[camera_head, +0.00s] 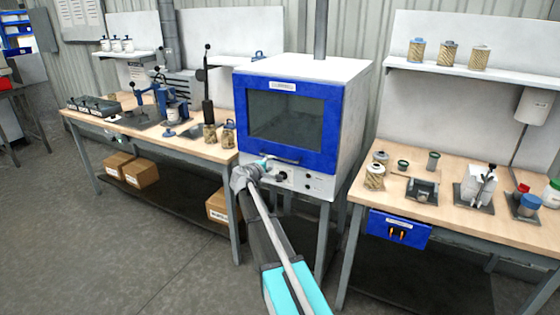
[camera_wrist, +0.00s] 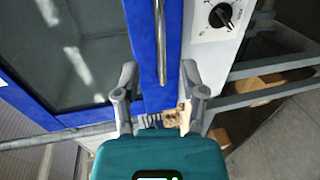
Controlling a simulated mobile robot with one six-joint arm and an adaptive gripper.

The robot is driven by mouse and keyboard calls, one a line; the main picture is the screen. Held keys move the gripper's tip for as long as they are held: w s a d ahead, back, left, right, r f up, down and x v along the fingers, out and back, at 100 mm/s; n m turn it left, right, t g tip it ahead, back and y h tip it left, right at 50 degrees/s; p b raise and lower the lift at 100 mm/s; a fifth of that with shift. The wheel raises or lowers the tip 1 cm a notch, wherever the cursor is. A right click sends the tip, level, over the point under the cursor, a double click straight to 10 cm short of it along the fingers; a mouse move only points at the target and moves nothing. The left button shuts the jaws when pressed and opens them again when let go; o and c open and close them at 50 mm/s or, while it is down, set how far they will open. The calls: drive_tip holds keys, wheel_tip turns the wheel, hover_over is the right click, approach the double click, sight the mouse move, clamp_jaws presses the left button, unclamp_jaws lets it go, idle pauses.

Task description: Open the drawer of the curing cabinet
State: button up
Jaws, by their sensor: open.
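The curing cabinet (camera_head: 352,95) is a white box with a blue front and a dark window (camera_head: 287,119), standing between two benches. Its front looks closed. A metal bar handle (camera_head: 283,161) runs along the lower edge of the blue front. In the wrist view, this handle (camera_wrist: 161,45) appears as an upright bar lined up with the gap between my fingers. My gripper (camera_wrist: 160,80) is open and empty, with one finger on each side of the bar's line. In the head view, my gripper (camera_head: 262,164) is at the left end of the handle; contact cannot be told.
Below the handle is a white control panel with a dark knob (camera_wrist: 220,15). The left bench (camera_head: 195,148) holds a press and jars close to the cabinet. The right bench (camera_head: 455,215) holds cartridges and fixtures. Boxes (camera_head: 141,172) lie beneath the left bench. Floor in front is clear.

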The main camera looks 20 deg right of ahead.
sight(279, 158)
drive_tip(key=b+x, duration=0.1)
drive_tip(key=x, duration=0.8)
drive_tip(key=shift+d+b, duration=0.1)
drive_tip(key=shift+b, duration=0.2)
clamp_jaws()
